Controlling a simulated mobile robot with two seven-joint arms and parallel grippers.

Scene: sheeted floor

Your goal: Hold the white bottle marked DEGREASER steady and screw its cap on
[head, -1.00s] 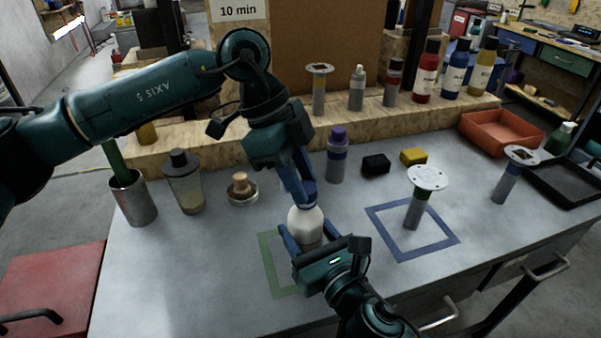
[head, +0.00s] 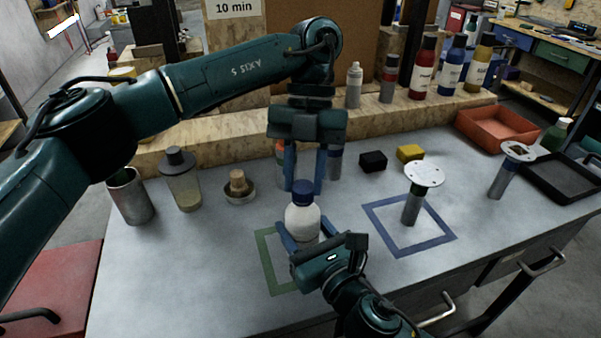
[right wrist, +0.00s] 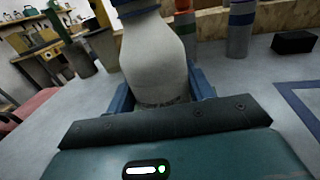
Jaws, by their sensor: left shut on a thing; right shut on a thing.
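The white bottle (head: 302,222) stands upright at the green square outline (head: 265,262) in the head view. It also fills the middle of the right wrist view (right wrist: 155,60); its lettering is too small to read. The dark blue cap (head: 303,189) sits at the top of the bottle's neck; I cannot tell how tight it is. My left gripper (head: 304,185) comes straight down from above, its two blue fingers shut on the cap. My right gripper (head: 300,240) reaches in from the front, its fingers shut around the bottle's body, low down.
A metal cup (head: 130,200), a capped jar (head: 181,185) and a small dish (head: 240,196) stand to the left. A black block (head: 373,161) and a yellow block (head: 410,153) lie behind. A disc-topped post (head: 412,205) stands in the blue square at right. The front left bench is clear.

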